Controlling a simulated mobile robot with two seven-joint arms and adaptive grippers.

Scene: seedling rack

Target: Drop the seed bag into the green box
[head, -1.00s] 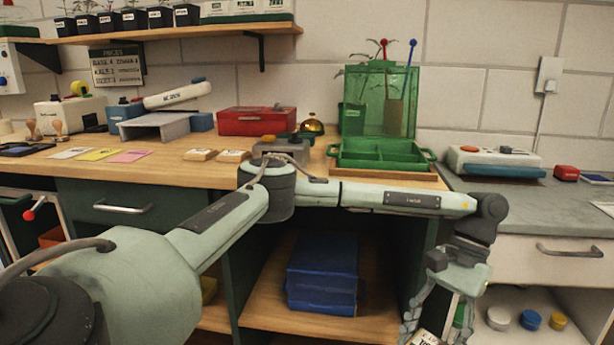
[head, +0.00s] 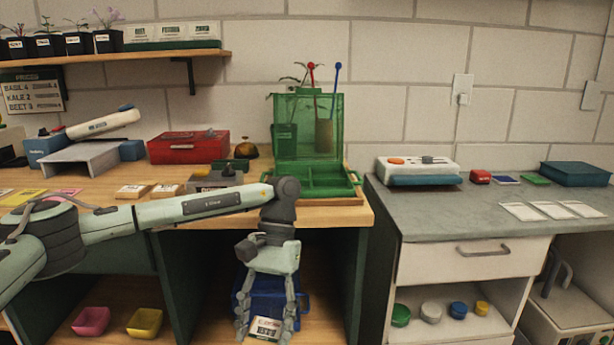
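The green box (head: 357,180) stands open on the wooden bench, its see-through green lid raised at the back and its divided compartments facing up. My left gripper (head: 266,322) hangs pointing down in front of the bench, below the box's height and slightly to its left in the picture. Its fingers are shut on a small pale seed bag (head: 266,328) with a dark printed label. The lower part of the bag is close to the picture's bottom edge. My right gripper is not in view.
A red case (head: 188,147), a brass bell (head: 246,149) and a grey block stand left of the box. Red- and blue-tipped sticks rise behind its lid. A blue bin (head: 305,306) sits on the shelf below. The grey counter (head: 440,215) at right has free room.

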